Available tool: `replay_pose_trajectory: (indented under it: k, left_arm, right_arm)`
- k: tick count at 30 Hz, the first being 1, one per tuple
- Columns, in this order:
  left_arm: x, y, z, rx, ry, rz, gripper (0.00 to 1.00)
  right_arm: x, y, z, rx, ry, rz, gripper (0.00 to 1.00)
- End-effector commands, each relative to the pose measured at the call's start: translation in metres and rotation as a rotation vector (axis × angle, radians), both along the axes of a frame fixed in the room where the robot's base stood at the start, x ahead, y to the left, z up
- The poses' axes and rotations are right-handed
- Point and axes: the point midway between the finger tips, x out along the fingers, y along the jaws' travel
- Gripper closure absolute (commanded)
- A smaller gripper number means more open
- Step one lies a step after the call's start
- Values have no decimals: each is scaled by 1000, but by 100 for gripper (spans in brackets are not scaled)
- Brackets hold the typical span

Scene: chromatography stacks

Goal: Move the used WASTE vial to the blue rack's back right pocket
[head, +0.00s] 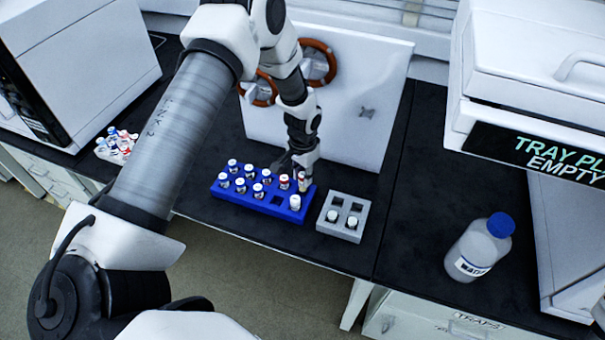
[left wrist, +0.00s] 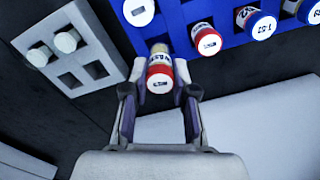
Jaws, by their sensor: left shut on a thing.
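My left gripper (left wrist: 160,98) is shut on a red-capped vial (left wrist: 159,75). Its label is only partly readable and seems to start with "WAS". The vial is at the back right corner of the blue rack (left wrist: 290,60), its lower end towards that pocket. I cannot tell if it is in the pocket or just above it. In the head view the blue rack (head: 251,205) stands on the bench, with my left gripper (head: 303,172) at its back right end. Another red-capped vial (left wrist: 206,41) sits beside the held one. My right gripper is not in view.
A grey rack (head: 354,238) with two white-capped vials and two empty pockets stands right of the blue rack. The blue rack holds several other vials and has an empty front pocket (head: 276,200). A white panel (head: 345,110) stands behind. A blue-capped bottle (head: 478,250) stands at right.

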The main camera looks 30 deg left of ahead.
Motion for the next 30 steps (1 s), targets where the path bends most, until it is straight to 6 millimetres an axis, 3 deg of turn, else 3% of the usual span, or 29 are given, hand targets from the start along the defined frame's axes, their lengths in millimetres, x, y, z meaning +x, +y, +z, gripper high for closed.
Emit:
replay_pose_trajectory:
  k: [16, 30]
  left_arm:
    - [-2, -1, 2, 0, 1, 0, 100]
    - [-2, -1, -7, 0, 1, 0, 100]
  right_arm:
    - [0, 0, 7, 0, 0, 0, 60]
    - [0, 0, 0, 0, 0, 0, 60]
